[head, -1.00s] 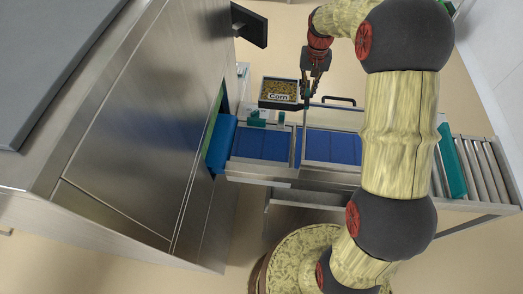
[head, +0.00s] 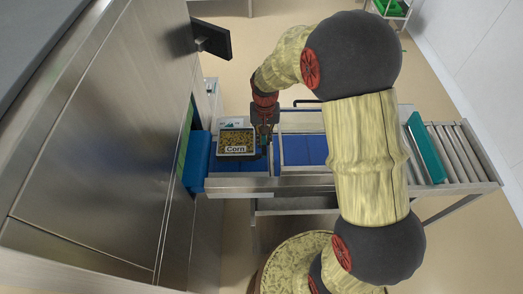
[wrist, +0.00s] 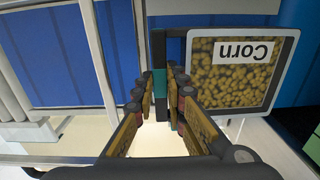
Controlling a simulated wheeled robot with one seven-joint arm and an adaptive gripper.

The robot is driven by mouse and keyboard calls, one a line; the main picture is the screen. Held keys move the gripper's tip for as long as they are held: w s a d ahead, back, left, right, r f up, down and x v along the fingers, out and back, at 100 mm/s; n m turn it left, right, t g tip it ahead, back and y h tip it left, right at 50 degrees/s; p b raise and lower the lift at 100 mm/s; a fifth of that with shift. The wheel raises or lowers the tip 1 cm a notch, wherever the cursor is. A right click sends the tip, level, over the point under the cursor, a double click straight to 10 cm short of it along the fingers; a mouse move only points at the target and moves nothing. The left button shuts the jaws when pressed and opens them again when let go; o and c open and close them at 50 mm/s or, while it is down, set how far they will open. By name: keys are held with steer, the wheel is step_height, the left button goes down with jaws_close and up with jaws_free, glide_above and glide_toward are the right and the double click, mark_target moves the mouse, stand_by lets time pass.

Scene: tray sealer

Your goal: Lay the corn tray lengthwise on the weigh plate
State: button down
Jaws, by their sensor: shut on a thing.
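The corn tray (head: 237,153) is a shallow rectangular tray of yellow kernels with a "Corn" label. My gripper (head: 265,141) is at its right side and shut on its edge. In the wrist view the tray (wrist: 238,118) lies right of the fingers (wrist: 166,85), label upside down. In the head view the tray is over the left blue section (head: 225,166) of the line and hides part of it. I cannot tell whether it touches the surface, nor which surface is the weigh plate.
A second blue section (head: 304,150) lies to the right, past a metal divider. A teal bar (head: 426,148) and rollers (head: 462,150) are at the right end. The sealer's steel housing (head: 95,150) and a blue roller (head: 197,160) border the left. A dark screen (head: 211,39) overhangs the back left.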

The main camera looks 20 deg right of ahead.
steer(key=shift+s+a+f, duration=0.45)
steer(key=shift+s+f, duration=0.05)
steer(key=shift+f, duration=0.25)
steer(key=f, duration=0.3)
steer(key=shift+s+a+f, duration=0.1)
steer(key=shift+s+a, duration=0.1)
steer(key=shift+f, duration=0.2)
steer(key=shift+f, duration=0.15)
steer(key=c, duration=1.9)
jaws_free()
steer(key=shift+o, duration=0.4)
